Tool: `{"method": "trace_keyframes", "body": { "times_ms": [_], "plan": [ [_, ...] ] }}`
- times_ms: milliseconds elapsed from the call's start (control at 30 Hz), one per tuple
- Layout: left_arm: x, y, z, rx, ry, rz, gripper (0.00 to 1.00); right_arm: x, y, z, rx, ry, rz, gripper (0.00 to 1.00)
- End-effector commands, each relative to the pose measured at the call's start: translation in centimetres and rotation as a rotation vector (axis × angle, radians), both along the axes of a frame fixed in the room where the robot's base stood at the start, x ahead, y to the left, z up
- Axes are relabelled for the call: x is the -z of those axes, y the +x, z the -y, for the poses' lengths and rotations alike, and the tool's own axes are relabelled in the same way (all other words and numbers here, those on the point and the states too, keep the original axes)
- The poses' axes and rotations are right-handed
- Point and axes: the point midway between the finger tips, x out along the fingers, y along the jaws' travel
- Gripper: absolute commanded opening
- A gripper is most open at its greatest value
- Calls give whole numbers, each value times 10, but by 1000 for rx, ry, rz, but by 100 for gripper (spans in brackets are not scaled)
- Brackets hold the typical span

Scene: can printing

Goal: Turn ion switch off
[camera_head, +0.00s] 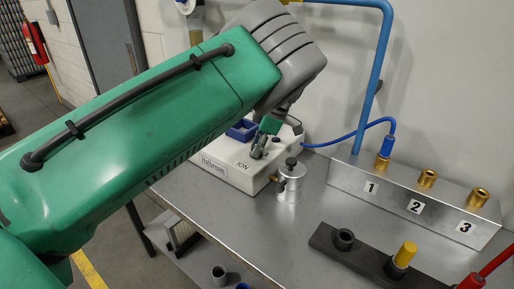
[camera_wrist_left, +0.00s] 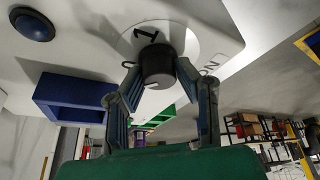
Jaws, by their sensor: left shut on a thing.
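The ion switch is a round black knob (camera_wrist_left: 157,66) with a light pointer line, on a white disc in the left wrist view. It sits on the white box marked ION (camera_head: 235,165), which stands on the metal table. My left gripper (camera_head: 268,138) reaches down to the top of this box, and its arm covers much of the head view. In the left wrist view its two fingers (camera_wrist_left: 158,80) stand on either side of the knob, shut on it. In the head view the gripper largely hides the knob. My right gripper is not in view.
A blue tray (camera_head: 241,130) sits on the box. A small metal canister (camera_head: 290,181) stands close to its right. A metal block (camera_head: 410,200) with brass fittings numbered 1, 2 and 3 is farther right. A dark rack (camera_head: 365,255) lies in front of it.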

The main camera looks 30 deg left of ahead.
Motion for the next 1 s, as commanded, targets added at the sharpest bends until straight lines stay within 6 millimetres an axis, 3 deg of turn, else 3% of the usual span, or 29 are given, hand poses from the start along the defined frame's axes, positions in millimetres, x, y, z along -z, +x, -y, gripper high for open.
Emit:
{"method": "trace_keyframes", "body": {
  "times_ms": [100,133,200,600,1000],
  "plan": [
    [-4,4,0,5,2,14,0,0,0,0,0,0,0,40],
    [-4,4,0,5,2,14,31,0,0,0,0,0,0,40],
    [-4,4,0,4,2,14,48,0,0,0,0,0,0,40],
    [-8,3,3,3,1,8,48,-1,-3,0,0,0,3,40],
    [-79,20,30,6,1,9,48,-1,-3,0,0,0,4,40]
  ]
}}
